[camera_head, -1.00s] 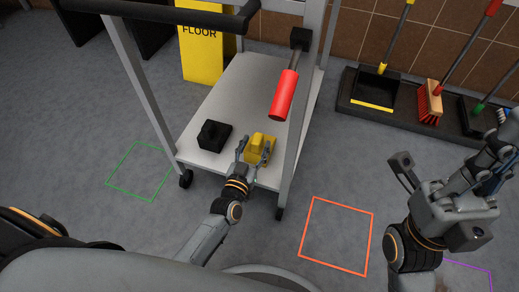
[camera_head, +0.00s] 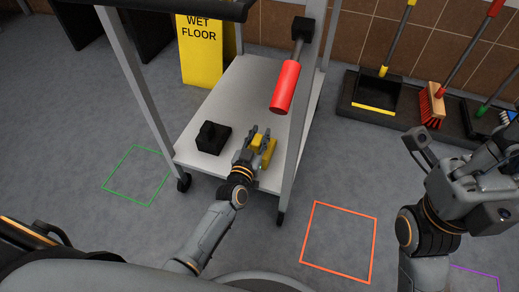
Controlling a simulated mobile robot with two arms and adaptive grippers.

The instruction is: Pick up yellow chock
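The yellow chock (camera_head: 270,150) sits on the lower shelf of the grey cart (camera_head: 250,90), near its front edge. My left gripper (camera_head: 257,141) reaches in from the front and is right at the chock. Part of the chock shows between the fingers and part to the right of them; the rest is hidden by the gripper. I cannot tell whether the fingers press on it. The black chock (camera_head: 212,138) stands on the shelf to the left. My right gripper (camera_head: 458,147) is at the right, away from the cart, with fingers spread and empty.
A cart post (camera_head: 294,150) with a red handle (camera_head: 285,88) rises right of the chock. Green (camera_head: 138,174) and orange (camera_head: 338,241) floor outlines lie beside the cart. A wet floor sign (camera_head: 201,50) and cleaning tools stand behind.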

